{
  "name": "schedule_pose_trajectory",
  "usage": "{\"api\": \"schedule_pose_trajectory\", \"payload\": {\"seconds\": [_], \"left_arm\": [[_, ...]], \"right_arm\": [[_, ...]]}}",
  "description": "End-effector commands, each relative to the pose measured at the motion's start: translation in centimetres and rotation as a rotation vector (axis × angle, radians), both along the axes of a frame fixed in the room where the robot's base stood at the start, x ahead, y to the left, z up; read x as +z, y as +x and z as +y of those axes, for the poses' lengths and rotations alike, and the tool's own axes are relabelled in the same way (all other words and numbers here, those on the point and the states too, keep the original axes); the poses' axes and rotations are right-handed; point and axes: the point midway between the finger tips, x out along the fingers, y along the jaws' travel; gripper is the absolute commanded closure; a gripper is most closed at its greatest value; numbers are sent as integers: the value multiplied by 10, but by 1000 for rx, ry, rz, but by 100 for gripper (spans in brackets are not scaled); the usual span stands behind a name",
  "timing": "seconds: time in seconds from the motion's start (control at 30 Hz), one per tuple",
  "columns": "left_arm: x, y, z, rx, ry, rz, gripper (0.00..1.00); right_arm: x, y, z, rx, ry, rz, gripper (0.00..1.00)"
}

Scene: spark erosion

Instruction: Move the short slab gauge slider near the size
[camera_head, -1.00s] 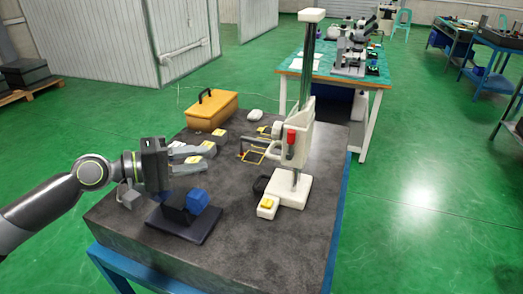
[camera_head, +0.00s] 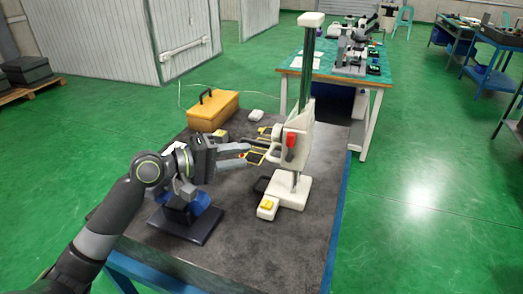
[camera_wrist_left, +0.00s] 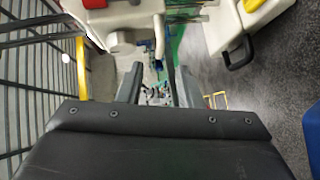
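The height gauge's slider (camera_head: 298,136) is a white carriage with a red knob, on a tall grey column above a white base (camera_head: 294,192). Its lower part stands near the middle of the dark slab's right side. My left gripper (camera_head: 247,154) is left of the slider, fingers pointing at it, with a small apparent gap. In the left wrist view, the two fingers (camera_wrist_left: 160,85) are spread with nothing clearly between them, and white gauge parts (camera_wrist_left: 118,18) lie ahead of them. Whether a finger touches the slider cannot be told. My right gripper is not in view.
A yellow toolbox (camera_head: 213,110) and a white mouse-like object (camera_head: 256,114) stand at the slab's back. A blue block on a dark plate (camera_head: 188,224) sits below my left arm. Yellow-framed items lie behind the fingers. The slab's front right is clear.

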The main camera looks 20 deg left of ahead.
Motion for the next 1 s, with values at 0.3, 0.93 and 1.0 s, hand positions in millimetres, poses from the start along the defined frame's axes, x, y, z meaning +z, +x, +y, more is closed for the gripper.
{"api": "schedule_pose_trajectory", "payload": {"seconds": [0.3, 0.93, 1.0], "left_arm": [[-4, 27, -29, -1, -4, 0, 68], [-10, 44, -46, 0, 1, 1, 68], [-10, 44, -46, 0, 1, 1, 77]], "right_arm": [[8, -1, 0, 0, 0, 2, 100], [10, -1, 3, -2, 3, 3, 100], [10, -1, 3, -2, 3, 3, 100]]}}
